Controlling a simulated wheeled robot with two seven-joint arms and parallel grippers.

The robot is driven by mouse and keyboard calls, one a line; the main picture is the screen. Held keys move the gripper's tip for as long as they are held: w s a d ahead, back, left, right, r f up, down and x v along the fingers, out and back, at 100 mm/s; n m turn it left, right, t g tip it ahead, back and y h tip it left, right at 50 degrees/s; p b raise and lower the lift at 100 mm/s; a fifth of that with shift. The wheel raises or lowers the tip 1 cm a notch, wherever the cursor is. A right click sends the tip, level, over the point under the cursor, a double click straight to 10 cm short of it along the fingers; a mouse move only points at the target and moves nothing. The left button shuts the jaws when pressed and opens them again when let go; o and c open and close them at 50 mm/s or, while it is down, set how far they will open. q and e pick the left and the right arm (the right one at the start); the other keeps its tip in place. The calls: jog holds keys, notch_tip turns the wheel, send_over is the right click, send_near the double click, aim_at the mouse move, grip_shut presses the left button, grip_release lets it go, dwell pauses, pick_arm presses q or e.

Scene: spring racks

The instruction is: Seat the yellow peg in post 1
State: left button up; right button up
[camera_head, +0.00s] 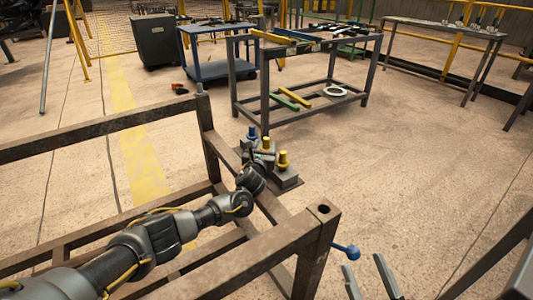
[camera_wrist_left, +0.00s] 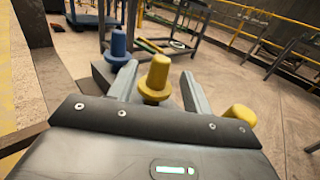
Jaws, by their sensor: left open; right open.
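Three pegs stand upright on a grey holder (camera_head: 285,181): a blue peg (camera_head: 252,132), a middle yellow peg (camera_head: 266,144) and a second yellow peg (camera_head: 283,159). My left gripper (camera_head: 263,158) is open at the holder. In the left wrist view its fingers (camera_wrist_left: 160,88) lie either side of the middle yellow peg (camera_wrist_left: 156,76), and I cannot tell whether they touch it. The blue peg (camera_wrist_left: 118,46) is left of the fingers, the second yellow peg (camera_wrist_left: 239,117) right. My right gripper (camera_head: 371,278) is open and empty, low in the head view. Which post is post 1 cannot be told.
A brown metal rack frame (camera_head: 105,128) surrounds my left arm. Its near corner post (camera_head: 322,212) has a dark hole on top. A blue round-ended piece (camera_head: 346,251) sticks out beside that post.

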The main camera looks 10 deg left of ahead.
pick_arm(q)
jog(key=shift+w, duration=0.65)
grip_shut()
jog(key=shift+r, duration=0.1)
